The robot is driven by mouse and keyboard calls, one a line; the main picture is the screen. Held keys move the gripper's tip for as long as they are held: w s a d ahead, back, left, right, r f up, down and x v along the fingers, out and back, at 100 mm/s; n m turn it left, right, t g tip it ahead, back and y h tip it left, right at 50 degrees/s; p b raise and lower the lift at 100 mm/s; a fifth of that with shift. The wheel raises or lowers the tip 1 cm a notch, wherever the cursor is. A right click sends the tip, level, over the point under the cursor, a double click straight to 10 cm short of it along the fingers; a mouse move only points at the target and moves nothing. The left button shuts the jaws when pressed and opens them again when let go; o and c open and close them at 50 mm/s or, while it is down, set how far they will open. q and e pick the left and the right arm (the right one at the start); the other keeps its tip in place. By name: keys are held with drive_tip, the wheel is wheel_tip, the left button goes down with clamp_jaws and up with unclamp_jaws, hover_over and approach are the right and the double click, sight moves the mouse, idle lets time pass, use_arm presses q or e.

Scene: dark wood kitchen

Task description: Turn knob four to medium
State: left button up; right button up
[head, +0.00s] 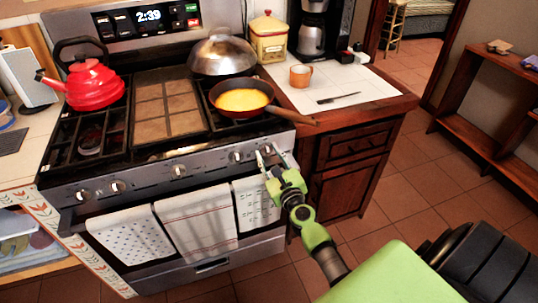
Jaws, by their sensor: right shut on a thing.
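The stove's front panel carries a row of control knobs: two at the left (118,187), one in the middle (178,171) and more at the right. One right-hand knob (236,157) stands free, just left of my right gripper (266,150). My left gripper is not in view.
A frying pan (241,97) with yellow contents sits on the right burner, its handle reaching over the counter. A red kettle (94,84) and a domed lid (223,54) are on the stove. Towels (196,222) hang below the panel. The floor (400,190) at right is clear.

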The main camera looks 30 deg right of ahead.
drive_tip(key=n, duration=0.4)
drive_tip(key=shift+r+n+p, duration=0.1)
drive_tip(key=shift+n+p, duration=0.2)
drive_tip(key=n+p, duration=0.1)
drive_tip(key=n, duration=0.3)
drive_tip(key=n+p, duration=0.1)
drive_tip(key=n, duration=0.4)
drive_tip(key=shift+r, duration=0.1)
drive_tip(key=shift+w+n+p, duration=0.1)
drive_tip(key=shift+n+p, duration=0.6)
drive_tip(key=shift+n, duration=1.1)
drive_tip(key=o, duration=1.1)
drive_tip(key=shift+f, duration=0.2)
